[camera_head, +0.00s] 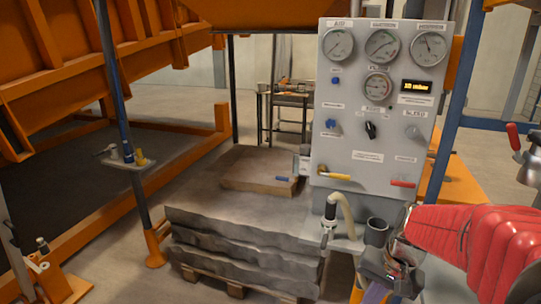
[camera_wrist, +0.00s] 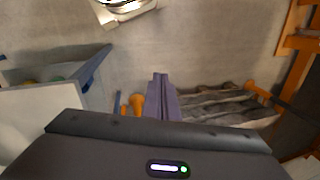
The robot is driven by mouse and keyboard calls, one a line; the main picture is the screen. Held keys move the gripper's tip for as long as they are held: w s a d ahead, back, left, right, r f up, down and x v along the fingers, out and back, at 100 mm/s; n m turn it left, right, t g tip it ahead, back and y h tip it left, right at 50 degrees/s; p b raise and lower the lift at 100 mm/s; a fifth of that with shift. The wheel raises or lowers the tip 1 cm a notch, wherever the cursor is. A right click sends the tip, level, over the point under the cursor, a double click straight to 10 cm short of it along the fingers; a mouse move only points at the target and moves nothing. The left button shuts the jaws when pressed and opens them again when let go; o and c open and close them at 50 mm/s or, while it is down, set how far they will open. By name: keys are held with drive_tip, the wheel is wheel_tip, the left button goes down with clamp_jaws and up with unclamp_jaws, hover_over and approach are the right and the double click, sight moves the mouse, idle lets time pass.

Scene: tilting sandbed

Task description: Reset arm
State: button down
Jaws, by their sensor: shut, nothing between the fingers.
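My arm in its red sleeve (camera_head: 470,240) reaches in from the right edge of the head view. My gripper (camera_head: 373,284) is at the lower right, in front of the lower part of the grey gauge panel (camera_head: 365,100). In the wrist view my gripper (camera_wrist: 160,82) shows as two purple fingers lying together, with nothing between them. Part of the gripper is cut off by the bottom edge of the head view.
Stacked grey sacks (camera_head: 240,225) lie on a wooden pallet (camera_head: 235,290) left of my gripper. A hose nozzle (camera_head: 329,212) and a dark cup (camera_head: 376,231) sit below the panel, close to my gripper. An orange frame (camera_head: 100,235) stands left.

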drive_tip(key=s+a+r+n+t+h, duration=0.2)
drive_tip(key=s+a+r+n+t, duration=0.2)
drive_tip(key=s+a+r, duration=0.3)
drive_tip(key=shift+s+r+n+t, duration=0.3)
drive_tip(key=shift+s+r+n, duration=0.6)
drive_tip(key=shift+s+r, duration=1.35)
